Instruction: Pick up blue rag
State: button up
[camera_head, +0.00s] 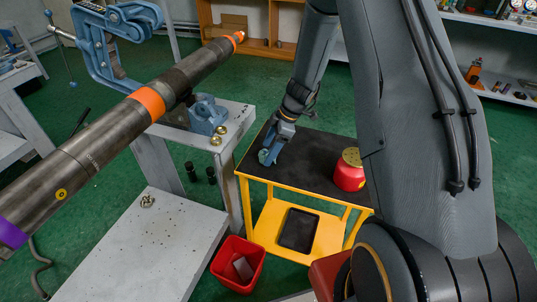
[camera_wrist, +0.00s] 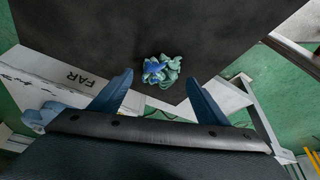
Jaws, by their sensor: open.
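A crumpled rag (camera_wrist: 163,70), blue in the middle and pale teal around it, lies on the black top of the yellow cart (camera_head: 310,160). In the wrist view it is near the top's edge, at the opening between my fingers. My gripper (camera_wrist: 158,78) is open, with one blue finger on each side of the rag's place in the picture. I cannot tell the height left between fingers and rag. In the head view my gripper (camera_head: 268,156) is low over the cart's left part, and a small teal patch of the rag shows beside it.
A red can (camera_head: 349,171) stands on the cart's right side. The cart's lower shelf holds a dark tray (camera_head: 298,229). A red bin (camera_head: 238,264) is on the floor in front. A grey workbench (camera_head: 232,125) with a vise and long pipe stands close on the left.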

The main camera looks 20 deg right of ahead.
jog(key=shift+a+f, duration=0.25)
jog(key=shift+f, duration=0.4)
jog(key=shift+c, duration=0.5)
jog(key=c, duration=1)
jog(key=shift+c, duration=0.7)
jog(key=shift+r, duration=0.2)
notch_tip(320, 180, up, 10)
jog(key=shift+f+b, duration=0.15)
jog(key=shift+b, duration=0.8)
jog(key=shift+c, duration=0.2)
jog(key=o, duration=0.6)
jog(key=shift+c, duration=0.2)
jog(key=c, duration=0.4)
